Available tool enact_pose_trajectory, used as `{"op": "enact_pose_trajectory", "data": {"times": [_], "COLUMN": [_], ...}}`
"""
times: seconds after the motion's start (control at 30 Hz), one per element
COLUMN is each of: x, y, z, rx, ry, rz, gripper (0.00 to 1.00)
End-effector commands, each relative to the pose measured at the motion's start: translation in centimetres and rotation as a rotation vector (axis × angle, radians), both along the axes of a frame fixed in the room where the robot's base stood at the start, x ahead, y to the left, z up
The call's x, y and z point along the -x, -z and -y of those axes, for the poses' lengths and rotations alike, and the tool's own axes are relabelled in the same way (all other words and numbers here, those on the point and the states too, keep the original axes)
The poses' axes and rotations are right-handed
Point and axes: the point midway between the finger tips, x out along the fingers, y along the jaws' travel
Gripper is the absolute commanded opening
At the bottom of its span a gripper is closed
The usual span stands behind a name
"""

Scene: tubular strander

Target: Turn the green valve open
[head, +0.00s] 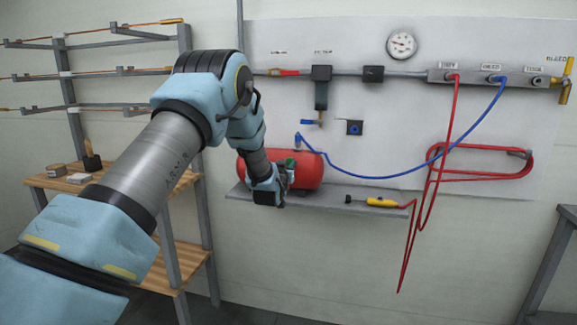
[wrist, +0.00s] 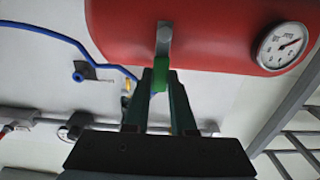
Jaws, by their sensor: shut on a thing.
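The green valve handle (wrist: 160,76) hangs on a grey stem (wrist: 164,38) at the side of the red tank (wrist: 205,25) in the wrist view. My gripper (wrist: 161,84) has its two dark fingers on either side of the handle, shut on it. In the head view, my gripper (head: 284,172) is in front of the red tank (head: 312,172), and a bit of green shows at its tip. My gripper and forearm hide the left part of the tank there. The handle's exact turn angle is hard to tell.
The tank sits on a grey wall shelf (head: 340,205) with a yellow-handled tool (head: 382,202). A blue hose (head: 390,176) and a red hose (head: 440,165) hang from the manifold (head: 480,77). A rack (head: 75,100) stands left. A tank gauge (wrist: 282,47) is beside the valve.

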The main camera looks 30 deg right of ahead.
Motion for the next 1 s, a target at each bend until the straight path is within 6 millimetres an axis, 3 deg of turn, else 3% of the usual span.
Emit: {"op": "enact_pose_trajectory", "data": {"times": [0.37, 1.0], "x": [0.7, 2.5], "y": [0.5, 2.0], "z": [0.7, 2.7], "rx": [-0.117, -0.554], "ry": [0.002, 0.001], "rz": [0.115, 0.520], "gripper": [0.00, 0.00]}}
